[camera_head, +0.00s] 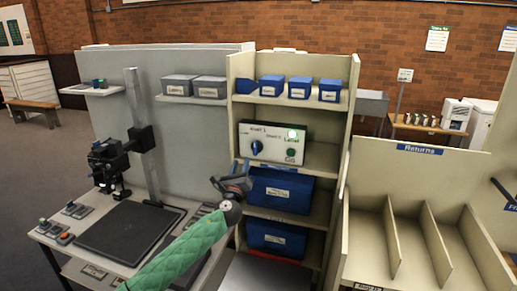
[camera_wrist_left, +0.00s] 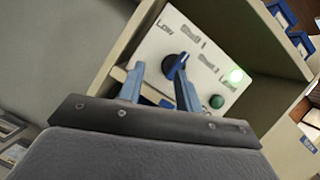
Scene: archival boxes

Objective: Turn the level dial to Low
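The level dial (camera_head: 256,148) is a dark blue knob on a white panel (camera_head: 272,155) standing on a shelf. In the left wrist view the dial (camera_wrist_left: 176,66) has a blue bar slanting up and right, away from the word Low at its left. Labels reading Shelf 1 and Shelf 2 are above and right of it. My left gripper (camera_head: 232,182) is below and left of the panel. In the wrist view its fingers (camera_wrist_left: 158,85) are apart with nothing gripped; the dial appears just beyond the right fingertip. Whether they touch is unclear. My right gripper is not seen.
The panel has a lit lamp (camera_head: 292,133) and a green button (camera_head: 291,152). Blue boxes (camera_head: 281,190) fill the shelves below, and small blue boxes (camera_head: 299,87) stand above. A worktable with a black mat (camera_head: 125,230) is at left; a Returns rack (camera_head: 420,170) is at right.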

